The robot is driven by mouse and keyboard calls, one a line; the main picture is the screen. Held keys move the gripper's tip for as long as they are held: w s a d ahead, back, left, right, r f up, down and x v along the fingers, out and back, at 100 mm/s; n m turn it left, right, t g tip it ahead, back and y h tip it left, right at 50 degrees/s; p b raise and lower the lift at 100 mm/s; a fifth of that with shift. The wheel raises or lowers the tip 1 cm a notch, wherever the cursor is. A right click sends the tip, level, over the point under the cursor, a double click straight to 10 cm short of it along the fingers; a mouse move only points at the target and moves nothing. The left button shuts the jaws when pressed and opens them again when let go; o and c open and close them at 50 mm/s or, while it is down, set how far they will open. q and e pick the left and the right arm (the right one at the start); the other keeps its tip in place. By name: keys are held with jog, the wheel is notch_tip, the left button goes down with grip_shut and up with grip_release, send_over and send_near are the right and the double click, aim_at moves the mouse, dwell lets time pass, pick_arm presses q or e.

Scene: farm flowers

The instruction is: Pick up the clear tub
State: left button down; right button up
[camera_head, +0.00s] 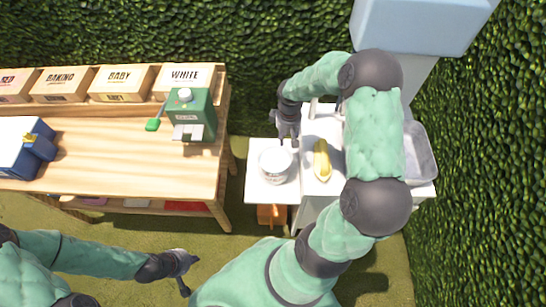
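A small round whitish tub (275,180) with an open top and faint markings on its side stands on a white square surface (257,195). My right gripper (289,139) points down at the tub's far rim; its fingertips are too small to tell whether they touch or grip it. A greyish see-through rectangular bin (421,150) sits at the right end of the white counter, partly hidden behind my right arm. My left gripper (184,270) is over the grass at lower left, away from the tub; its fingers look apart.
A yellow elongated item (322,160) lies on the white counter (312,130), right of the tub. A wooden table (110,150) at left holds labelled boxes (122,82), a green machine (190,115) and a blue item (22,148). Hedges close off the back and right.

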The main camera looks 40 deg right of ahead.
aim_at(286, 152)
notch_tip(286, 152, down, 6)
jog(key=shift+r+b, duration=0.15)
jog(key=shift+b, duration=0.8)
notch_tip(286, 152, down, 5)
jog(key=shift+b, duration=1.2)
grip_shut()
jog(key=shift+r, duration=0.15)
